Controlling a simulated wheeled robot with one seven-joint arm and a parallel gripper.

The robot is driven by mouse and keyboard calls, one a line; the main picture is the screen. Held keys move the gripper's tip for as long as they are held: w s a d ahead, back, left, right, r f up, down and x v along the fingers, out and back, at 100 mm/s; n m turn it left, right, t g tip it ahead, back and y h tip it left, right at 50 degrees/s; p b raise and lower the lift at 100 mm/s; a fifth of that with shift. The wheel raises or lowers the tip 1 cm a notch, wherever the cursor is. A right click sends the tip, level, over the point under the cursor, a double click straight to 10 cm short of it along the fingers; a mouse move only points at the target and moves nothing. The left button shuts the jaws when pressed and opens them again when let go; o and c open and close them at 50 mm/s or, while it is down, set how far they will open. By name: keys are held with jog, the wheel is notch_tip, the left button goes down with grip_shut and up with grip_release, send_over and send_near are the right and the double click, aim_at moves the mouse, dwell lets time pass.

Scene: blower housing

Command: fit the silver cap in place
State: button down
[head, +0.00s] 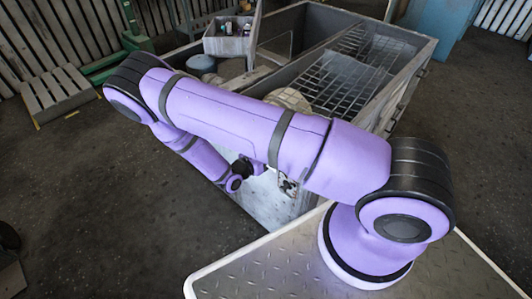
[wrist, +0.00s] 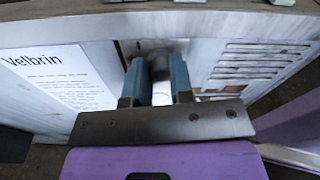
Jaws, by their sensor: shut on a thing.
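My gripper (wrist: 155,72) shows in the wrist view with its two blue fingers around a dark grey, rounded piece (wrist: 158,66), which I take to be the silver cap. The fingers point at the pale side panel of the housing (wrist: 205,50). The cap's far end and any opening behind it are hidden, and I cannot tell whether it touches the panel. In the head view my arm crosses in front of the housing (head: 270,200), and the cap cannot be made out there.
The panel carries a white label reading "Velbrin" (wrist: 50,75) on the left and louvred slots (wrist: 262,62) on the right. A wooden pallet (head: 58,95) lies on the floor at left.

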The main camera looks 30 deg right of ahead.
jog(key=shift+d+f, duration=0.1)
jog(key=shift+f, duration=0.15)
dwell(0.3)
jog(key=shift+c, duration=2.2)
grip_release()
jog(key=f+v, duration=0.1)
jog(key=v, duration=0.7)
